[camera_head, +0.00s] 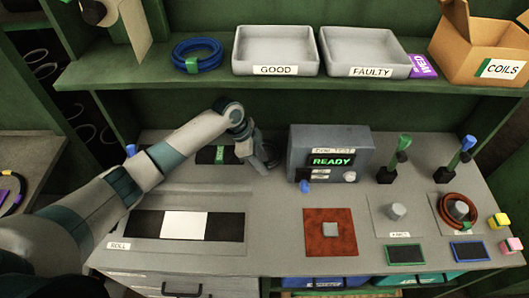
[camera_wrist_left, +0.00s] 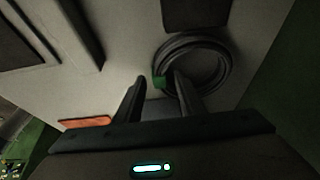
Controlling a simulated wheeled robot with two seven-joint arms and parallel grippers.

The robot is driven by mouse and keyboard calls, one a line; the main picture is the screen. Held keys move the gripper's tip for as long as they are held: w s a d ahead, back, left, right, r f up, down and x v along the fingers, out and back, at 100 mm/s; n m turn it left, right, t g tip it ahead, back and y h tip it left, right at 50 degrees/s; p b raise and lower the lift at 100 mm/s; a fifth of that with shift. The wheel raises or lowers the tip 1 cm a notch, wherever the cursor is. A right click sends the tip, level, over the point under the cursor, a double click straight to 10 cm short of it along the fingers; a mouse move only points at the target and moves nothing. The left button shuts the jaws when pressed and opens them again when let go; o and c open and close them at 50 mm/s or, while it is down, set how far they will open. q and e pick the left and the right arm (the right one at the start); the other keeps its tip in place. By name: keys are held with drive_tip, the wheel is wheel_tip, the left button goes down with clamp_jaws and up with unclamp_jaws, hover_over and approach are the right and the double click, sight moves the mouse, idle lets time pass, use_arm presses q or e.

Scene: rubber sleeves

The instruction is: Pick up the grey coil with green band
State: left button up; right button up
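The grey coil with its green band lies on the bench in the left wrist view, a dark ring (camera_wrist_left: 228,65) with the green band (camera_wrist_left: 158,82) on its near left side. My left gripper (camera_wrist_left: 158,78) is open. Its fingers appear on either side of the banded part of the ring, the right finger overlapping the ring's opening; I cannot tell whether they touch it. In the head view my left gripper (camera_head: 266,162) is low over the back of the bench, left of the grey tester box, and I cannot make out the coil there. My right gripper is out of view.
The grey tester box (camera_head: 330,145) reading READY stands just right of the gripper. The shelf (camera_head: 200,80) above holds a blue coil (camera_head: 197,54), GOOD (camera_head: 275,50) and FAULTY (camera_head: 363,52) trays and a COILS carton (camera_head: 480,50). A red-brown mat (camera_head: 318,245) lies in front.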

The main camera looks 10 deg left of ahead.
use_arm(q)
drive_tip(key=shift+c, duration=0.6)
clamp_jaws()
drive_tip(key=shift+r, duration=0.1)
drive_tip(key=shift+d+r, duration=0.1)
